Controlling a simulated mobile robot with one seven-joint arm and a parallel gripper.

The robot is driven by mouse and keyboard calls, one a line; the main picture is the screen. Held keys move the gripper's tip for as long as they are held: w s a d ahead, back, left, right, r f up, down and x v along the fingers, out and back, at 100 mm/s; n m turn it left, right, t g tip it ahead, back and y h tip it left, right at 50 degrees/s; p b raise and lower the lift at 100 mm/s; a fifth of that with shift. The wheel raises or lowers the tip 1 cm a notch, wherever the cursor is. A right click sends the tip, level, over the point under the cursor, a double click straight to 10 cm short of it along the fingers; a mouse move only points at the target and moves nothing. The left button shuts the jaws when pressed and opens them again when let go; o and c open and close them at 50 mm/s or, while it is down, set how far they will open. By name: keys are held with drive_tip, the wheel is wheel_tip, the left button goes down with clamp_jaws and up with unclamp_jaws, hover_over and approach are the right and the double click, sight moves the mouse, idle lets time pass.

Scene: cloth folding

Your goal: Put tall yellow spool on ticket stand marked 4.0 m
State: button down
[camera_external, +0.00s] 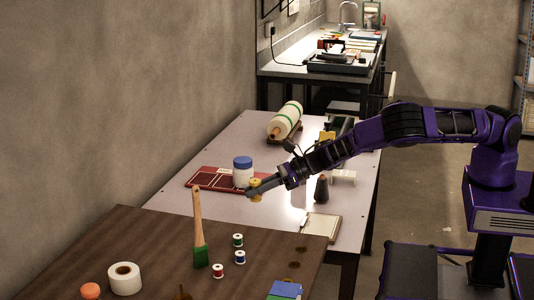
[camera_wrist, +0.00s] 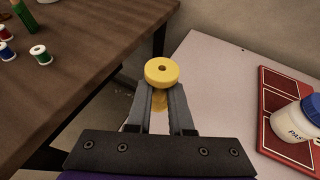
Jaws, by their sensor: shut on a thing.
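My gripper (camera_wrist: 161,100) is shut on the yellow spool (camera_wrist: 162,72), with its fingers on either side of the spool's narrow middle. The spool is upright, its round top flange with a centre hole facing the wrist camera. I cannot read any 4.0 m mark, so I cannot tell which thing is that stand.
The blue-lidded jar (camera_external: 243,172) stands on the red board. The brown table (camera_external: 150,240) holds a green brush (camera_external: 199,230), small spools (camera_external: 238,240) and a white roll (camera_external: 125,278). A dark cone (camera_external: 321,189), white rack (camera_external: 343,177) and clipboard (camera_external: 321,228) are on the pale table.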

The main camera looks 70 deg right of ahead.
drive_tip(key=shift+d+r, duration=0.2)
drive_tip(key=shift+r, duration=0.1)
drive_tip(key=d+r+m+t+h+b, duration=0.1)
drive_tip(key=d+r+m+h+b, duration=0.25)
drive_tip(key=d, duration=0.85)
drive_tip(key=m+g+h+b, duration=0.3)
drive_tip(key=m+g+h, duration=0.2)
drive_tip(key=m+h, duration=0.75)
hover_over(344, 173)
drive_tip(key=shift+n, duration=0.5)
wheel_tip(344, 173, down, 5)
drive_tip(key=shift+f, duration=0.1)
drive_tip(key=shift+t+h, duration=0.3)
drive_tip(key=shift+f+b, duration=0.6)
drive_tip(key=shift+f, duration=1.65)
